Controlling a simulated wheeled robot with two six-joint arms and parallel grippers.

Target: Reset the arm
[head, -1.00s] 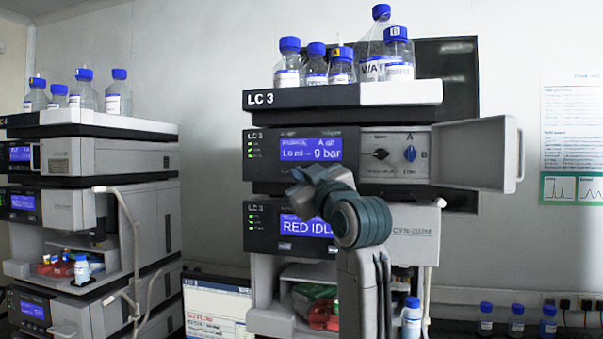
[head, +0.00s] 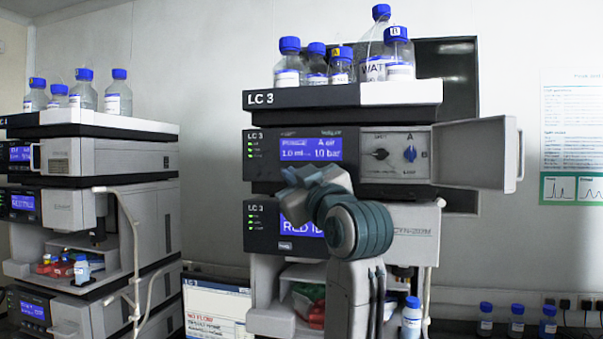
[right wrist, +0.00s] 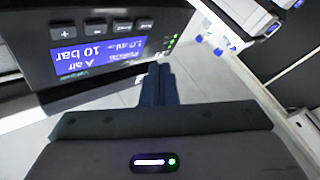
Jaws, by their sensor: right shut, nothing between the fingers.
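My right arm rises in front of the middle LC 3 stack (head: 260,217) in the head view. Its wrist is bent toward the stack, and the right gripper's fingertips are not clear there. In the right wrist view the right gripper (right wrist: 158,82) shows its two dark fingers together, shut and empty. The fingers point toward the gap beside the pump panel (right wrist: 100,45), which appears upside down with a lit blue display. In the head view the pump display (head: 311,148) reads about 10 bar. My left gripper is not in view.
An open door (head: 475,153) sticks out right of the pump knobs. Blue-capped bottles (head: 287,66) stand on top. A second stack (head: 130,160) stands at left. A monitor (head: 217,308) is low between the stacks. Small bottles (head: 516,322) stand at lower right.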

